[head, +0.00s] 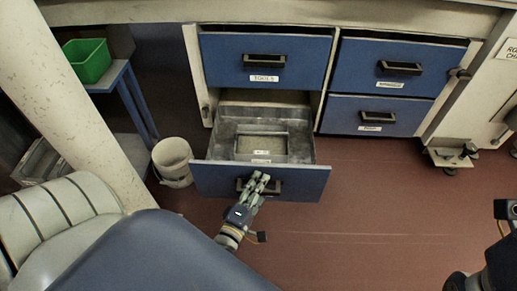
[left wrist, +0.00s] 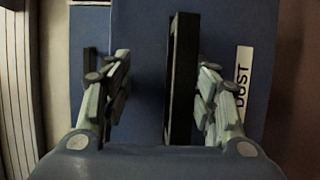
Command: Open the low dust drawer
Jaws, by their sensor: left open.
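The low dust drawer (head: 306,184) is blue-fronted and stands pulled out from under the counter, its grey inside showing. My left gripper (head: 264,182) is at its black handle, covering part of it in the head view. In the left wrist view the dark handle (left wrist: 181,80) lies between the two spread fingers of the left gripper (left wrist: 160,85), nearer the right finger. A gap shows on the left side of the handle. A white label reading DUST (left wrist: 243,77) is on the drawer front, right of the fingers. My right gripper's fingers do not show.
Above is the closed-looking TOOLS drawer (head: 266,55); two more blue drawers (head: 385,85) are to its right. A white bucket (head: 172,162) stands close left of the open drawer. A pale chair (head: 65,215) is at lower left.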

